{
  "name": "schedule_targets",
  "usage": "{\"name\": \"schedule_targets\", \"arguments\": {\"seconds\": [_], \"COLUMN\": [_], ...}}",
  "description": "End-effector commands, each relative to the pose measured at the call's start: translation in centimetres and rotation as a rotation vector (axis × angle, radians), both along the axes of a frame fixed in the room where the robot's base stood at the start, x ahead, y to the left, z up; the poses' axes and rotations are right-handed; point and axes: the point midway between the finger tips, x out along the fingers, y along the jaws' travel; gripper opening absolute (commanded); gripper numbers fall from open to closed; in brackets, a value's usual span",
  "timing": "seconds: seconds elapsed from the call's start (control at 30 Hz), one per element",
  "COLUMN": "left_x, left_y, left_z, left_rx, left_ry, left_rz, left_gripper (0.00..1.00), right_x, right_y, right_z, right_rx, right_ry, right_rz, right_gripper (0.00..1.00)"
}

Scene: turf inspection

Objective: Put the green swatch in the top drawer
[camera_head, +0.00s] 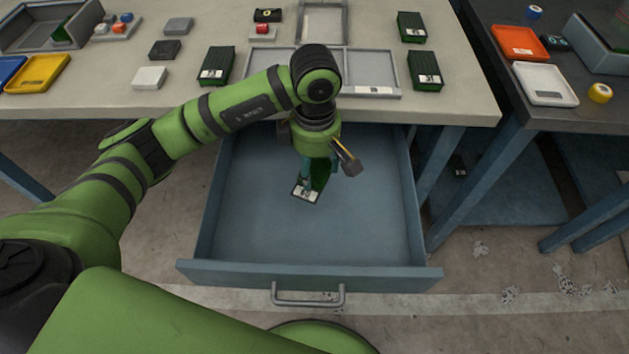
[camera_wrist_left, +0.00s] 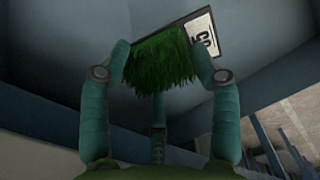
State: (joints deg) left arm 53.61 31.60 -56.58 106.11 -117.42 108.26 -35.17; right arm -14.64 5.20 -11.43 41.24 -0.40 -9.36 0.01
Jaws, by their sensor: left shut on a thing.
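The green swatch (camera_head: 321,178) is a turf piece with a white number label, partly hidden behind my left gripper (camera_head: 307,180). The left gripper is shut on it and holds it over the inside of the open top drawer (camera_head: 260,215). I cannot tell whether the swatch touches the drawer floor. In the left wrist view the swatch (camera_wrist_left: 157,62) sits between the two fingers (camera_wrist_left: 165,68), its label at the upper right. The drawer is blue, pulled out under the table, with a grey handle at the front. My right gripper is not in view.
Other green swatches lie on the table (camera_head: 120,85), among them one at the left (camera_head: 216,63) and one at the right (camera_head: 425,70). Grey trays (camera_head: 372,68) stand at the table's middle. A second table at the right holds an orange tray (camera_head: 518,42). The drawer is otherwise empty.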

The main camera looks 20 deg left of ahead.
Motion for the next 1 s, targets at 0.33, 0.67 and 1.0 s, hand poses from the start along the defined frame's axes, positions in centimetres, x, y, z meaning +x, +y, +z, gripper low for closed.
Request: {"name": "schedule_targets", "arguments": {"seconds": [0.33,0.67,1.0], "left_x": [-0.1,-0.1,-0.1], "left_y": [0.0,0.0,0.0], "left_z": [-5.0,-8.7,-8.8], "left_rx": [0.000,0.000,0.000], "left_ry": [0.003,0.003,0.001], "left_rz": [-0.001,-0.003,-0.003], "left_gripper": [0.48,0.48,0.48], "right_x": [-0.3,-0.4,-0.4], "right_y": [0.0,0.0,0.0], "right_z": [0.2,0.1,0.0], "right_rx": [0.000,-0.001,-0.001], "right_ry": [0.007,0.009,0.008], "right_rz": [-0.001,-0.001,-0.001], "right_gripper": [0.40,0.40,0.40]}}
